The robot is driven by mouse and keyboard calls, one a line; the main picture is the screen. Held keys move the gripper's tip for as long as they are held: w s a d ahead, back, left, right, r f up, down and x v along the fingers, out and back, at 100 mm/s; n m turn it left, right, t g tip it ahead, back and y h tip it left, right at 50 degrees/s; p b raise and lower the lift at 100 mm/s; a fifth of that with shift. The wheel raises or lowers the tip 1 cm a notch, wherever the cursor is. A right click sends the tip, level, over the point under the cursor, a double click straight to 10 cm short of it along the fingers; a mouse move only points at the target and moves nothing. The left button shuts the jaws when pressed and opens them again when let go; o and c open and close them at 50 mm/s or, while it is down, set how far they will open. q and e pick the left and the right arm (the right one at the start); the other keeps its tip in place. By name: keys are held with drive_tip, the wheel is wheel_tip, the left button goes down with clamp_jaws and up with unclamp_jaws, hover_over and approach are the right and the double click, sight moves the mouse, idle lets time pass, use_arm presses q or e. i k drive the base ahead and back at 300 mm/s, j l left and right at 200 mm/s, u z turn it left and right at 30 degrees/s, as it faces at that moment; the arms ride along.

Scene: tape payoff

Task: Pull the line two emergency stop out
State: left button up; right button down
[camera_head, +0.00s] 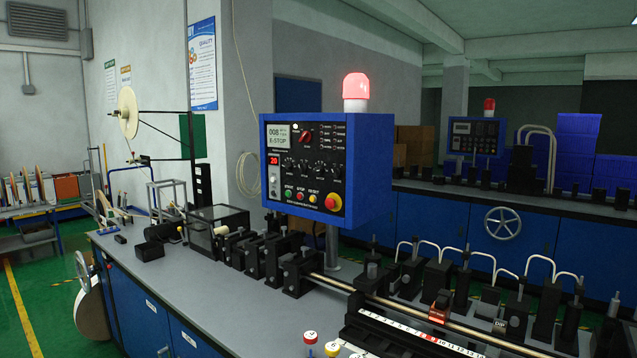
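A blue control box (372,170) stands on a post over the near machine. A red mushroom button on a yellow base, an emergency stop (333,202), sits at the lower right of its face. I cannot tell from this distance whether it is pressed in or out. The screen (278,136) reads E-STOP, and the red beacon (356,91) on top looks lit. A second control box (475,136) with a red beacon (489,104) stands on the machine behind; its buttons are too small to tell. No line number is readable on either box. Neither of my grippers is in view.
The near machine's grey bench (180,290) carries black blocks, rods and a numbered scale (410,332). A blue cabinet row with a handwheel (502,223) runs behind. Green floor (45,290) with a yellow line is open at the left.

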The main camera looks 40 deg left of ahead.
sight(329, 203)
drive_tip(key=u, duration=1.1)
drive_tip(key=i+j, duration=0.1)
drive_tip(key=j, duration=0.1)
